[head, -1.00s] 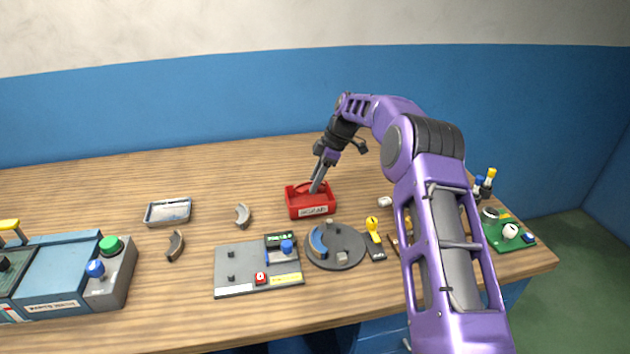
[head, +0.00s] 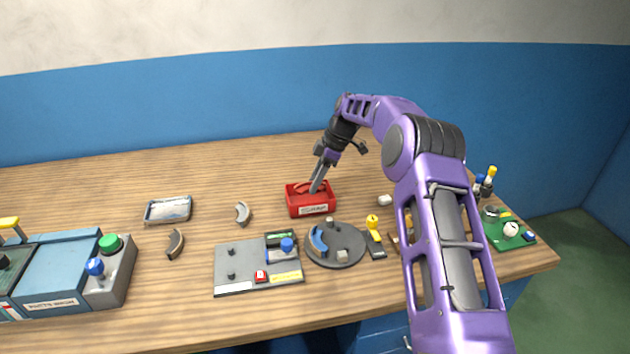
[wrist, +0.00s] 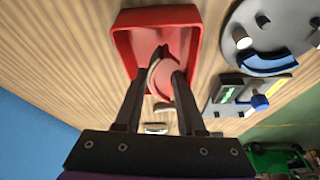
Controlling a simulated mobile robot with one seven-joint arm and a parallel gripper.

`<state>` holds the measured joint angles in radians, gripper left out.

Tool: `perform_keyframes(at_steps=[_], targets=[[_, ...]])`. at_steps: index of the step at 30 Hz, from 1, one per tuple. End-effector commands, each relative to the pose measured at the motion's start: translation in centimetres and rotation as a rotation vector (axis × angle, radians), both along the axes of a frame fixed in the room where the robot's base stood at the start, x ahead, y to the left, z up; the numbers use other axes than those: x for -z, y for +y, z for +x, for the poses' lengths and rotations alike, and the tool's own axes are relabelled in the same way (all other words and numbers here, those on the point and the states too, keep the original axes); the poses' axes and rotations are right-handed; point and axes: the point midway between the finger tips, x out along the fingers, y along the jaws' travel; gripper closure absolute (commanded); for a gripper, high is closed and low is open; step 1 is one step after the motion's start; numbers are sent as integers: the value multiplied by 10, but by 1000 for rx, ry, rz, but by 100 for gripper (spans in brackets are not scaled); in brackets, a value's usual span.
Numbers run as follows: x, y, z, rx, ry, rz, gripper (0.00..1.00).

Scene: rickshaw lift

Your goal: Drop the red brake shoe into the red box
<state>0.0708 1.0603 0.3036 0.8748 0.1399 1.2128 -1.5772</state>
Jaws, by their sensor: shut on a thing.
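The red box (head: 311,209) stands on the wooden table, right of the middle in the head view. It also shows in the wrist view (wrist: 122,52). My gripper (head: 316,187) points down into the box from above. In the wrist view my gripper (wrist: 163,75) has its fingers on either side of the curved red brake shoe (wrist: 163,72) and is shut on it. The brake shoe is at the box, within its rim as seen from the wrist. In the head view a red piece of it (head: 303,187) shows beside the fingers. I cannot tell whether it touches the box floor.
A round dark plate (head: 335,255) with a blue shoe lies in front of the box. A grey board (head: 240,270) with buttons is left of it. Two grey shoes (head: 242,213) (head: 175,244) and a metal tray (head: 168,211) lie further left. The table behind the box is clear.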

Motion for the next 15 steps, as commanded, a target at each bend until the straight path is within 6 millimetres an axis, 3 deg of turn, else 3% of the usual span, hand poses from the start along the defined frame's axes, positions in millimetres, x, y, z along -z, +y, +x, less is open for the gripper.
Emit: perform_keyframes(at_steps=[9, 10, 15], targets=[[0, 0, 0, 0, -1, 0, 100], [0, 0, 0, 0, -1, 0, 58], [0, 0, 0, 0, -1, 0, 27]])
